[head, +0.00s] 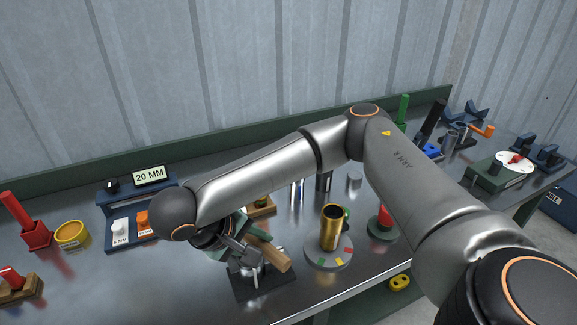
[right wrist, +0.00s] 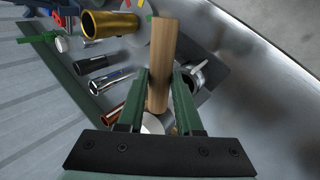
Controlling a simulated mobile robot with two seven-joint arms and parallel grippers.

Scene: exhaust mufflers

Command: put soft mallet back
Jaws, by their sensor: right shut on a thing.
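My right gripper (head: 246,243) is shut on the soft mallet by its wooden handle (head: 272,254). In the right wrist view the gripper's green fingers (right wrist: 163,92) stand on either side of the handle (right wrist: 161,55), which points away from the wrist. The mallet's head cannot be made out clearly; the gripper and arm hide part of it. The handle is above a dark square plate (head: 263,286) with a metal fixture on it. My left gripper is out of view.
A brass cylinder (head: 331,228) stands on a round grey turntable (head: 328,256) to the right. A "20 MM" stand (head: 150,178), a yellow ring (head: 71,235) and a red holder (head: 36,236) are at left. My right arm covers the middle.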

